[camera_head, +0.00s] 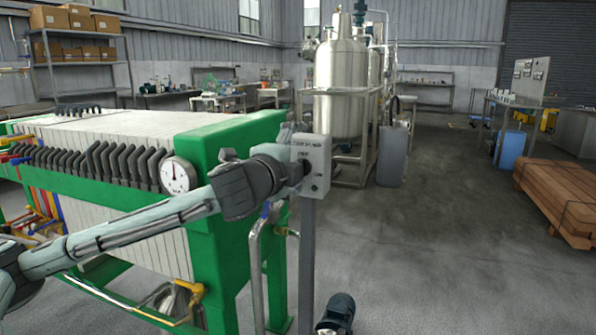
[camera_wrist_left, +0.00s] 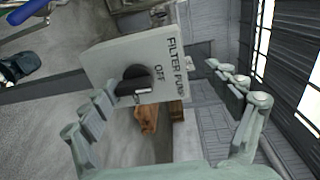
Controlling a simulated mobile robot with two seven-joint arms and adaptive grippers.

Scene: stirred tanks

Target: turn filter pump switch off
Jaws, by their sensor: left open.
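The filter pump switch box (camera_head: 319,160) is a grey box on a post beside the green filter press. In the left wrist view the box (camera_wrist_left: 105,58) shows the labels "FILTER PUMP" and "OFF" and a black rotary knob (camera_wrist_left: 133,80) with a light pointer mark. My left gripper (camera_head: 296,164) is at the box's face, its fingers partly hidden by the wrist. In the wrist view the left gripper (camera_wrist_left: 160,84) is open, with one finger on each side of the picture and the knob between them, nearer the left finger. It is not visibly closed on the knob. My right gripper is not in view.
A pipe (camera_head: 256,265) rises beside the post. Steel tanks (camera_head: 340,85) stand behind.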

